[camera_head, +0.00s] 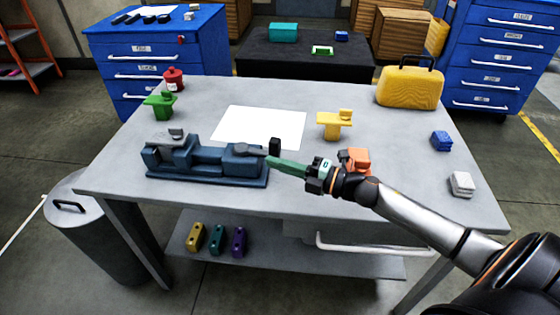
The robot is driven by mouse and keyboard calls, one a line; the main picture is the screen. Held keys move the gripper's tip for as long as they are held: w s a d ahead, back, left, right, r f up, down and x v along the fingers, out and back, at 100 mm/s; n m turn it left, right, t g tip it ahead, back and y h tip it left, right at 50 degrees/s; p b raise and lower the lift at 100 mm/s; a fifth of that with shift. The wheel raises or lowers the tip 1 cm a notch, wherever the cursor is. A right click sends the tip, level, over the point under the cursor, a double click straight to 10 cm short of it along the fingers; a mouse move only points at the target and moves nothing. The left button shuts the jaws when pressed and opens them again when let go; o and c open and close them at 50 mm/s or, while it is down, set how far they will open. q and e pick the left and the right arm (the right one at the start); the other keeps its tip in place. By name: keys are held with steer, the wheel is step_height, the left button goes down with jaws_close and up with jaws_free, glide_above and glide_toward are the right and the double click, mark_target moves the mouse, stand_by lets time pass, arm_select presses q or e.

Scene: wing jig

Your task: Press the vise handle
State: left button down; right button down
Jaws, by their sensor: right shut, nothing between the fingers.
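A dark blue vise (205,160) stands on the left part of the grey table (400,130), with a grey piece (170,137) on top of its left end. My right gripper (268,160) comes in from the right with green fingers. It is shut and empty. Its tips are at or very near the vise's right end; I cannot tell whether they touch the handle. My left gripper is not in view.
A white sheet (262,128) lies behind the vise. A yellow piece (335,122), an orange piece (356,160), a green piece (159,104) and a yellow case (410,86) stand on the table.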

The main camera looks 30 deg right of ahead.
steer(key=s+d+b, duration=0.1)
steer(key=s+d, duration=0.3)
steer(key=d, duration=0.4)
steer(key=shift+s+d, duration=0.3)
steer(key=shift+s, duration=0.1)
